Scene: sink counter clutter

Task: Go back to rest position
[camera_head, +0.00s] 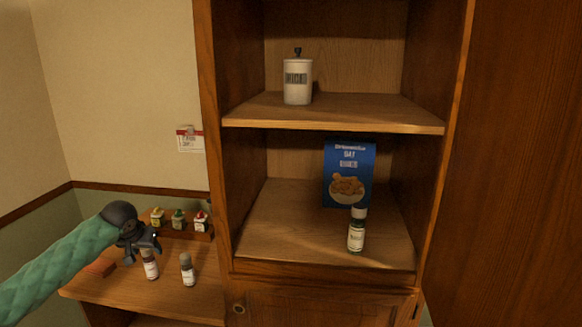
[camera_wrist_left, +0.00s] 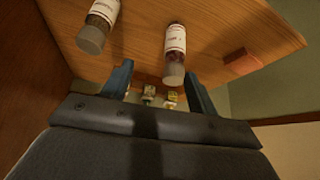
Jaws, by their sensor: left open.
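My left gripper (camera_head: 146,243) comes in from the left on a green padded arm and hangs over the low counter. It is open. In the left wrist view, its two fingers (camera_wrist_left: 158,88) stand apart with nothing held between them. A small white-labelled bottle (camera_head: 151,266) stands on the counter just below the gripper. It also shows in the left wrist view (camera_wrist_left: 175,50), near the right finger and apparently not gripped. A second bottle (camera_head: 187,270) stands to its right, also seen in the left wrist view (camera_wrist_left: 102,22). My right gripper is out of view.
A wooden cabinet shelf (camera_head: 330,112) holds a white canister (camera_head: 298,82). Below it stand a blue cereal box (camera_head: 349,174) and a bottle (camera_head: 356,232). Several small jars (camera_head: 178,219) line the counter's back. A reddish block (camera_head: 100,267) lies left of the gripper.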

